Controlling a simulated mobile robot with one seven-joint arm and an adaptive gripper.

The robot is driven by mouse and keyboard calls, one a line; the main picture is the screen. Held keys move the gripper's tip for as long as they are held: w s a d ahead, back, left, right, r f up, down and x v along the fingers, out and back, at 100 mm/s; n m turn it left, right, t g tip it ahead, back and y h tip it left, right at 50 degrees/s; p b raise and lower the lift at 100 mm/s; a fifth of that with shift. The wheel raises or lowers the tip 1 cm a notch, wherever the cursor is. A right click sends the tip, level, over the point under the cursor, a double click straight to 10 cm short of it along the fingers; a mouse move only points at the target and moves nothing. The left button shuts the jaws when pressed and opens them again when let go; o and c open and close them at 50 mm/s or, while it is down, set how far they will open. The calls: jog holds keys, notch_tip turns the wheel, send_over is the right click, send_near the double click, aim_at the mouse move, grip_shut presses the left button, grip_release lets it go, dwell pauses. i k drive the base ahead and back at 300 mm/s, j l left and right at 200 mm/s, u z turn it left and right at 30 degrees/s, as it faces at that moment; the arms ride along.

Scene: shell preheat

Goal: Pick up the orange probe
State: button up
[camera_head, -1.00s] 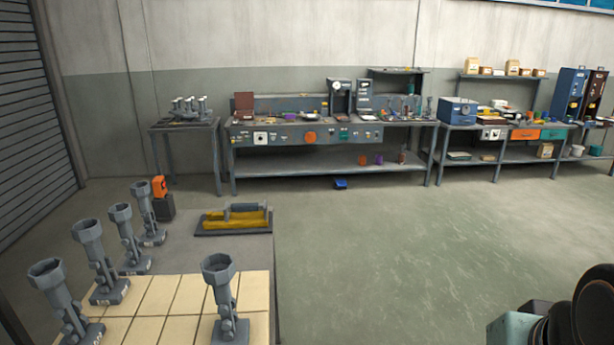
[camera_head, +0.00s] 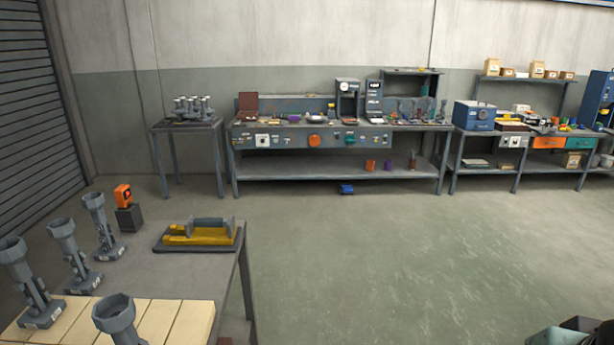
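My gripper does not show. Only dark and teal parts of my arm appear at the bottom right corner.
The near grey table (camera_head: 185,275) carries several grey cup-topped stands (camera_head: 70,250), cream tiles (camera_head: 175,322) and a yellow tool on a dark tray (camera_head: 158,248). Workbenches (camera_head: 330,172) line the back wall.

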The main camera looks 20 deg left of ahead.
aim_at(124, 197)
jog(key=i+u, duration=0.3)
jog(key=i, duration=0.2)
jog(key=i+l+u, duration=0.3)
jog(key=i, duration=0.2)
jog(key=i+u, duration=0.45)
jog(key=i, duration=0.65)
jog(key=i+u, duration=0.2)
jog(key=u, duration=0.15)
jog(key=i+u, duration=0.2)
jog(key=u, duration=0.2)
jog(key=i+l+u, duration=0.15)
jog(key=u, duration=0.2)
jog(key=i+u, duration=0.1)
jog(key=u, duration=0.3)
jog(key=i+l+u, duration=0.1)
jog(key=u, duration=0.3)
jog(key=i+l+u, duration=0.1)
jog(key=u, duration=0.3)
jog(key=i+u, duration=0.15)
jog(key=u, duration=0.25)
jog(key=i+l+u, duration=0.15)
jog(key=u, duration=0.3)
